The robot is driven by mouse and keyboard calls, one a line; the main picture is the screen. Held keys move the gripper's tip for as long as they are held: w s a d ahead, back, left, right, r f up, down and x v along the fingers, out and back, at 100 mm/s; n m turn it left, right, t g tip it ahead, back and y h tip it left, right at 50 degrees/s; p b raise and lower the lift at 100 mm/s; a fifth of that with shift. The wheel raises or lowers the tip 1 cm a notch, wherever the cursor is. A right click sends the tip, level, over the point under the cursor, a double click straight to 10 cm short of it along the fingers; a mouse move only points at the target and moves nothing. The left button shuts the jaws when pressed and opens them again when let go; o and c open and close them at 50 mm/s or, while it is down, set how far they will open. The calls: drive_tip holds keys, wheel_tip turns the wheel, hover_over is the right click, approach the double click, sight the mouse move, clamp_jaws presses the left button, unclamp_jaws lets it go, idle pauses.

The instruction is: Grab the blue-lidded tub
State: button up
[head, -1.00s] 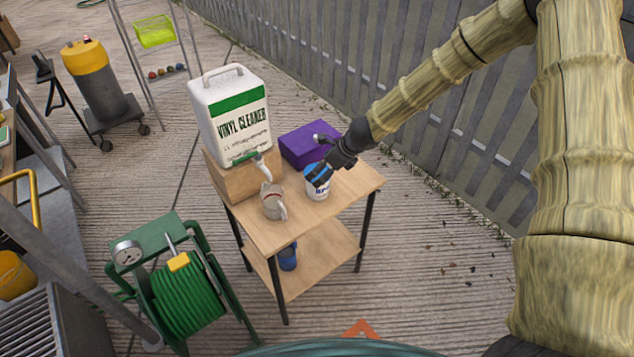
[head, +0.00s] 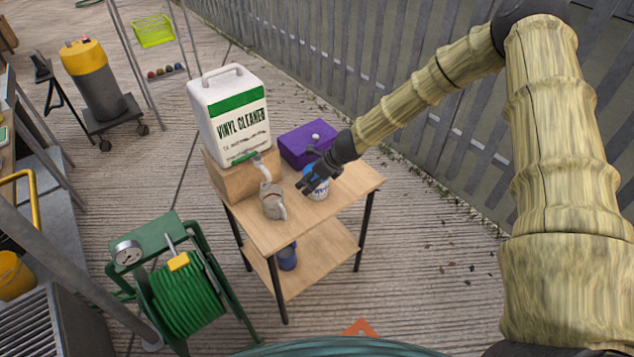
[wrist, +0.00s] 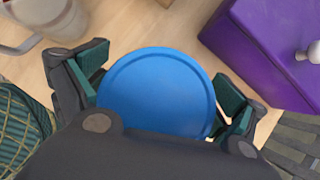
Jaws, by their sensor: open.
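The blue-lidded tub (head: 319,190) is white with a blue lid and stands on the top of the small wooden table (head: 270,238). In the wrist view its round blue lid (wrist: 158,92) fills the middle. My gripper (head: 306,185) is at the tub in the head view and hides part of the lid. In the wrist view my gripper (wrist: 165,95) is open, with a finger on each side of the lid. I cannot tell whether either finger touches the tub.
A purple box (head: 303,143) stands close behind the tub. A grey mug (head: 271,203) is to its left, near a large vinyl cleaner jug (head: 231,115) on a wooden block (head: 235,180). A blue item (head: 287,257) sits on the lower shelf.

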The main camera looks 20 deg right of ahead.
drive_tip(key=c, duration=1.2)
drive_tip(key=shift+o, duration=0.2)
drive_tip(key=shift+s, duration=0.1)
drive_tip(key=shift+r, duration=0.1)
